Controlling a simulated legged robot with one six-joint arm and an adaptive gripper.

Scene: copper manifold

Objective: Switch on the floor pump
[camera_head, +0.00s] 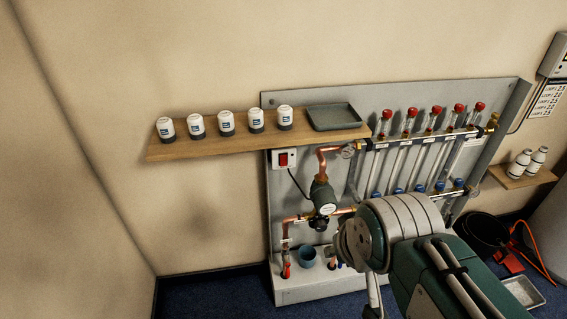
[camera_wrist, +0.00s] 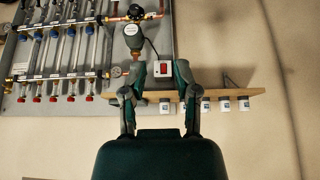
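The floor pump (camera_head: 322,197) is a dark green-grey body joined to copper pipes on the grey panel. A white switch box with a red rocker switch (camera_head: 283,159) sits above and left of it, with a dark cable running to the pump. The wrist view is upside down. There the pump (camera_wrist: 132,36) and the red switch (camera_wrist: 164,68) both show. My gripper (camera_wrist: 160,69) is open and empty, its two fingers apart, and the switch appears between the fingertips. I cannot tell the rocker's position.
A wooden shelf (camera_head: 215,141) with several white jars and a grey tray (camera_head: 333,116) juts out just above the switch. Flow tubes with red caps (camera_head: 437,110) fill the panel's right side. The left wall is bare.

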